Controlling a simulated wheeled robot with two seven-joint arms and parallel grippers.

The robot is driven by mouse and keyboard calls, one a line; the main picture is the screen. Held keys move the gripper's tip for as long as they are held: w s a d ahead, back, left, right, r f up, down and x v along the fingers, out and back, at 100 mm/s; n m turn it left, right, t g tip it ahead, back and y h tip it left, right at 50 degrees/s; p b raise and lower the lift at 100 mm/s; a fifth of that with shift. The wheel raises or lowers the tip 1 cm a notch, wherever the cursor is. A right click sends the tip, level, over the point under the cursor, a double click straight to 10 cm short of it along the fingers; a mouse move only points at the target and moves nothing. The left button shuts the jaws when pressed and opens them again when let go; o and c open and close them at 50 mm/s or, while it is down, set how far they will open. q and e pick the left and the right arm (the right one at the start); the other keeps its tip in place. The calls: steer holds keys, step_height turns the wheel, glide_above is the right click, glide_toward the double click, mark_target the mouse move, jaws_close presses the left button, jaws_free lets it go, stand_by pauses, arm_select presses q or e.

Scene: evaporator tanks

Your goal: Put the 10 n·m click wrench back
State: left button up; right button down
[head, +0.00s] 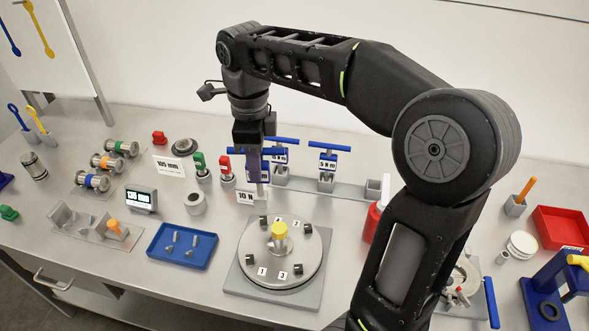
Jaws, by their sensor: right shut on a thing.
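My right gripper (253,150) reaches down from above at the back of the bench. It is shut on the blue handle of a click wrench (253,168), which hangs upright at the left end of the grey wrench rack (350,190). The white 10 N·m label (246,197) is in front of it, partly cut off from reading. The wrench's lower end is close to a grey holder, and I cannot tell if it is seated. Two other blue T-handled wrenches stand to its right, one marked 5 N·m (328,162). My left gripper is not in view.
A round plate fixture (257,262) with a yellow-topped centre post stands in front of the rack. A blue tray (183,259) lies to its left. Green and red clamps (226,168) stand close left of the gripper.

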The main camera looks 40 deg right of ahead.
steer(key=s+d+f, duration=0.1)
steer(key=s+d, duration=0.2)
steer(key=d, duration=0.7)
steer(key=s+d+f+m, duration=0.1)
steer(key=s+d, duration=0.2)
steer(key=d, duration=0.8)
steer(key=s+d+f+m, duration=0.1)
steer(key=s+d, duration=0.2)
steer(key=d, duration=0.7)
steer(key=shift+s+d+f, duration=0.2)
steer(key=shift+s+d, duration=0.05)
steer(key=shift+d, duration=0.15)
